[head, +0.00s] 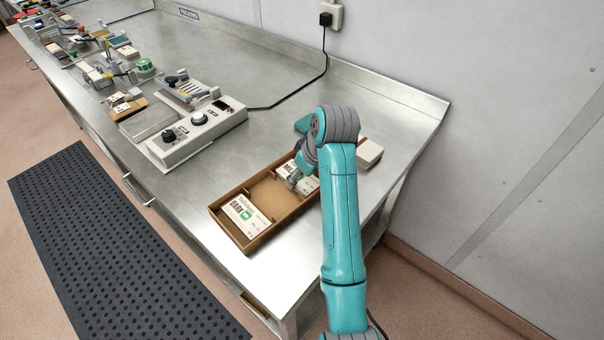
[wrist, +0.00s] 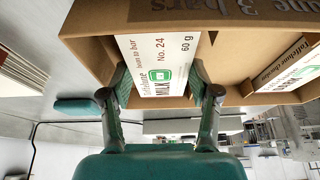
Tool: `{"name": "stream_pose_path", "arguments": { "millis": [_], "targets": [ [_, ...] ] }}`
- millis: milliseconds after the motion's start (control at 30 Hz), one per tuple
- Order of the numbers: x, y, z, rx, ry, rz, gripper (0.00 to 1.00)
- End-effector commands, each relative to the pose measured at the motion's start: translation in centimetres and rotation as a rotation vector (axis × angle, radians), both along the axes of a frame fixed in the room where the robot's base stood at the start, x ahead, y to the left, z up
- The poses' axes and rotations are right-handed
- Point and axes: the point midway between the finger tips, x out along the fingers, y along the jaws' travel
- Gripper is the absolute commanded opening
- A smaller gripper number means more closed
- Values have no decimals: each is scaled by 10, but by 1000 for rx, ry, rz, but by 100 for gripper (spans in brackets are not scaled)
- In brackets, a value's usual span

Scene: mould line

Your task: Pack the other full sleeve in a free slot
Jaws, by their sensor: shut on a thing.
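A brown cardboard carton (head: 236,237) lies open near the table's near end. A white sleeve marked DARK with a green patch (head: 246,213) lies in its near-left slot. The middle slot (head: 270,193) is empty. My gripper (head: 296,178) is at the carton's far-right slot, shut on a white sleeve marked MILK (head: 309,187). In the wrist view my gripper (wrist: 158,88) has one finger on each side of the milk sleeve (wrist: 150,55), which lies within the carton walls (wrist: 235,65). I cannot tell whether it rests on the carton floor. The dark sleeve (wrist: 290,75) shows at right.
A pale block with a dark red edge (head: 369,153) stands on the steel table behind my arm. A grey control unit with knobs (head: 198,130) stands left of the carton, its cable running to the wall. Tools and small items crowd the far left. Bare table surrounds the carton.

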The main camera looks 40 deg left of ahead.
Motion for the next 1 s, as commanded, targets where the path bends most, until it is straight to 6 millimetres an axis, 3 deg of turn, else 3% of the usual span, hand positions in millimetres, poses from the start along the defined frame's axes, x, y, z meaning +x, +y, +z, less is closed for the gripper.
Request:
{"name": "stream_pose_path", "arguments": {
  "millis": [100,133,233,667,1000],
  "targets": [
    [0,0,0,0,0,0,29],
    [0,0,0,0,0,0,66],
    [0,0,0,0,0,0,90],
    [0,0,5,1,-1,0,90],
    [3,3,44,2,-2,1,90]
  ]
}}
